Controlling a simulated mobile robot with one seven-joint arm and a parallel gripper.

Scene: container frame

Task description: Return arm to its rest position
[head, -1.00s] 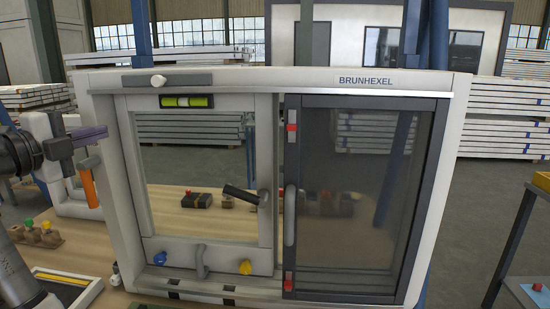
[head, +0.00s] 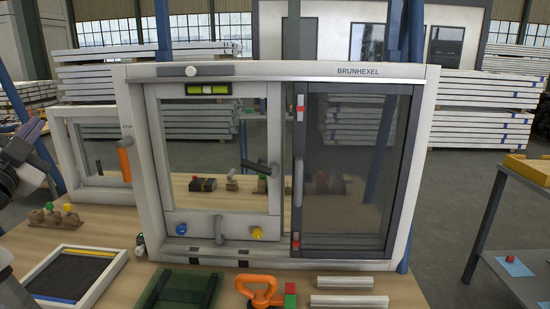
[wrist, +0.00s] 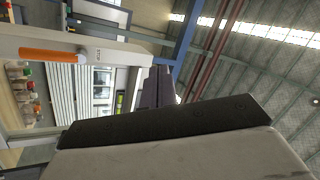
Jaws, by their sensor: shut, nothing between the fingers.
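My arm shows at the left edge of the head view, raised in front of the smaller white frame's left side. My gripper (head: 36,130) is shut and empty, with its dark purplish fingers angled up and to the right. In the wrist view the closed fingers (wrist: 155,88) stick up beyond the dark gripper body. The large white BRUNHEXEL frame (head: 205,71) stands upright on the bench, well to the right of my gripper. No contact between my gripper and anything shows.
A side table (head: 515,225) stands right, past open floor.

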